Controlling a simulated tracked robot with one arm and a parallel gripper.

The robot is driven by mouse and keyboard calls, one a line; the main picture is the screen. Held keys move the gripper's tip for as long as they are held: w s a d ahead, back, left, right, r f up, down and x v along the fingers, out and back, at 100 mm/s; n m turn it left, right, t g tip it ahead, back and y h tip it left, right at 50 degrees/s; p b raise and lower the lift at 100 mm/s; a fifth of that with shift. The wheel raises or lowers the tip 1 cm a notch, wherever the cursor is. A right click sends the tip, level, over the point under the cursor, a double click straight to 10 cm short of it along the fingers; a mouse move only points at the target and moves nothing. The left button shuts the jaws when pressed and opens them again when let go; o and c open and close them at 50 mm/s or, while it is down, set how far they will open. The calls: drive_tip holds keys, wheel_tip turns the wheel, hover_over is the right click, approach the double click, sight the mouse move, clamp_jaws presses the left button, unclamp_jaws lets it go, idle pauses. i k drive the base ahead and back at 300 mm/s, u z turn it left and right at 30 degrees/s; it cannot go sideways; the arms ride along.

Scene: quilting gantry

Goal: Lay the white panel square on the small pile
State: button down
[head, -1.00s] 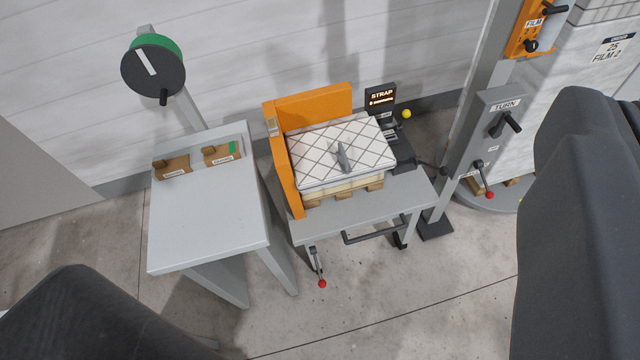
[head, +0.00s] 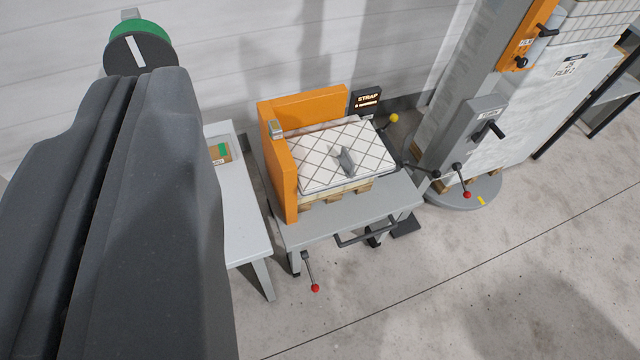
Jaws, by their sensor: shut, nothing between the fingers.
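The white panel (head: 325,165), with a dark diamond grid and a grey upright grip (head: 346,161) at its middle, lies flat on top of the small pile. The pile rests on a small wooden pallet (head: 357,187) on a grey table (head: 345,219). An orange two-sided corner fence (head: 279,172) stands along the pile's left and back. A thin light strip shows behind the panel's back edge; I cannot tell whether the panel is exactly square. My gripper is not recognisable in view; a dark part of my arm fills the left. Nothing visible touches the panel.
A strap unit with a lit display (head: 367,102) and a yellow knob stands behind the table. Red-tipped levers hang at the front and right. A grey side table (head: 243,225) is partly hidden. A wrapped load (head: 480,135) stands right. The front-right floor is clear.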

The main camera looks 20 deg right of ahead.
sight(325, 160)
drive_tip(key=u, duration=0.15)
drive_tip(key=i, duration=1)
drive_tip(key=z, duration=0.1)
